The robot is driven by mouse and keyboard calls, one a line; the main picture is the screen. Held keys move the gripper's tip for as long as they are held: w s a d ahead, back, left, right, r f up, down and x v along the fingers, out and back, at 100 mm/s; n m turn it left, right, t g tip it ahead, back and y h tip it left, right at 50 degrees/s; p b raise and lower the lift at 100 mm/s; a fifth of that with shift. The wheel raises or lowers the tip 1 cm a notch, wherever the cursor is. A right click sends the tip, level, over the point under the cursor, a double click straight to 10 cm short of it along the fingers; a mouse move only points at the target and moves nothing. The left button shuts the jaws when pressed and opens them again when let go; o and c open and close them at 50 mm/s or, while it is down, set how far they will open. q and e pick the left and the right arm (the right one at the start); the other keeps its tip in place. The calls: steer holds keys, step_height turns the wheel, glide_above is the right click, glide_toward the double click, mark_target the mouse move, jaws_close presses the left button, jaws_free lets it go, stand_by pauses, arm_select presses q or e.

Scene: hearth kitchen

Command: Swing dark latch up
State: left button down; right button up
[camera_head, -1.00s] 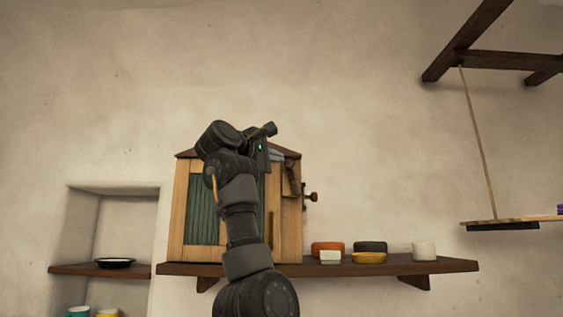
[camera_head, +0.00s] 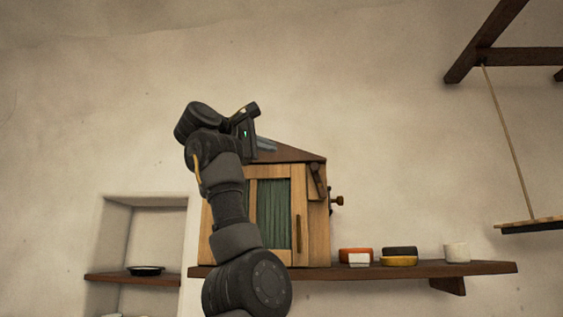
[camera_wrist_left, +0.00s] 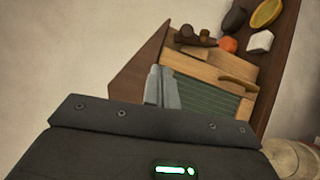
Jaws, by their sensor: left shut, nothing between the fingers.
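The dark latch (camera_head: 317,181) is a dark brown bar at the upper right of the wooden cabinet (camera_head: 318,243). It hangs slanting downward beside the door. In the left wrist view, dark brown fittings, which seem to include the latch (camera_wrist_left: 186,35), stand beyond the fingers. The cabinet door has a green panel (camera_head: 273,215) and an upright wooden handle (camera_head: 298,233). My left gripper (camera_head: 267,146) is shut and empty, in front of the cabinet's roof, up and left of the latch and apart from it. Its grey fingers (camera_wrist_left: 161,87) show together in the wrist view. My right gripper is out of view.
The cabinet stands on a wall shelf (camera_head: 480,268).

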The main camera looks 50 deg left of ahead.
arm_select(q)
steer(key=shift+s+r, duration=0.1)
steer(key=shift+s, duration=0.85)
steer(key=shift+s+a, duration=0.1)
steer(key=shift+a, duration=0.05)
